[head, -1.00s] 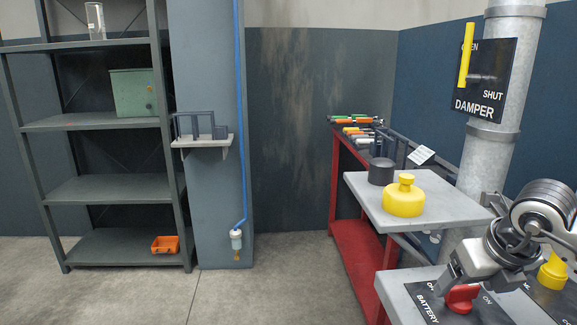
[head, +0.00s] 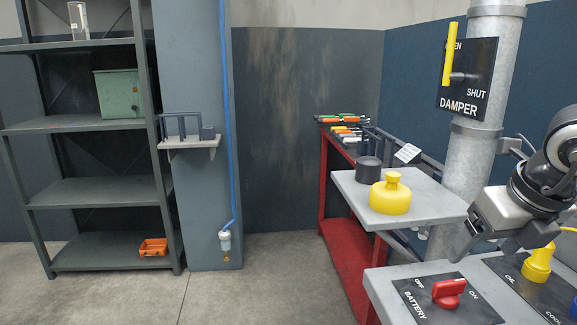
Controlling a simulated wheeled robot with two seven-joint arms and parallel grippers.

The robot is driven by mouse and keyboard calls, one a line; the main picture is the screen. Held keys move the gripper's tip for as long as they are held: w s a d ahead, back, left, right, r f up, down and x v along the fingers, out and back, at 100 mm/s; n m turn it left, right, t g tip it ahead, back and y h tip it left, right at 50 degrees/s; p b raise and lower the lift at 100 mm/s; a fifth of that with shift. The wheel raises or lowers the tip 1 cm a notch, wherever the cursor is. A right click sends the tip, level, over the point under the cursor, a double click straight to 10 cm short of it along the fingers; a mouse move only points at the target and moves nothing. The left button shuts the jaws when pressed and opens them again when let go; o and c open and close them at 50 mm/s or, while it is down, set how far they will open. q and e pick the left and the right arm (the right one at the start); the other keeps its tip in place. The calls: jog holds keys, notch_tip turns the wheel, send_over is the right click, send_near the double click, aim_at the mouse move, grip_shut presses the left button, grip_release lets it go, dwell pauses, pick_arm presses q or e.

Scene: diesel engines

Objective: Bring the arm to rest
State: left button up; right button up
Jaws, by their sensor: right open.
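My right gripper (head: 484,250) is open and empty at the right of the head view. It hangs above the grey panel top, above and right of the red battery switch (head: 449,293), and is clear of it. The red switch sits on a dark plate marked BATTERY, OFF and ON, with its handle turned toward the ON side. My right arm (head: 545,180) comes in from the right edge. My left gripper is not in view.
A yellow knobbed cap (head: 390,193) and a dark cylinder (head: 368,170) stand on a grey shelf. A yellow knob (head: 538,262) stands right of the gripper. The damper pipe (head: 480,120) rises behind. Open floor (head: 265,285) lies to the left.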

aim_at(452, 281)
jog(key=x, duration=1.1)
jog(key=shift+w+f, duration=0.1)
jog(key=shift+f, duration=0.05)
jog(key=shift+d+n+y+p, duration=0.15)
jog(key=shift+n+y+p, duration=0.25)
jog(key=shift+n+p, duration=0.55)
jog(key=shift+n+y, duration=0.4)
jog(key=shift+n, duration=0.75)
jog(key=n+g+y+p, duration=0.1)
jog(key=n, duration=0.2)
jog(key=n+g+y+p, duration=0.1)
jog(key=n, duration=0.2)
jog(key=shift+w+d+n+p, duration=0.1)
jog(key=shift+w+n+p, duration=0.05)
jog(key=shift+n+p, duration=0.25)
jog(key=n, duration=0.2)
jog(key=n+g+p, duration=0.1)
jog(key=n, duration=0.1)
jog(key=shift+w+g+y, duration=0.1)
jog(key=shift+g+y, duration=0.2)
jog(key=shift+n+g+p, duration=0.4)
jog(key=shift+n+p, duration=0.2)
jog(key=shift+n, duration=0.5)
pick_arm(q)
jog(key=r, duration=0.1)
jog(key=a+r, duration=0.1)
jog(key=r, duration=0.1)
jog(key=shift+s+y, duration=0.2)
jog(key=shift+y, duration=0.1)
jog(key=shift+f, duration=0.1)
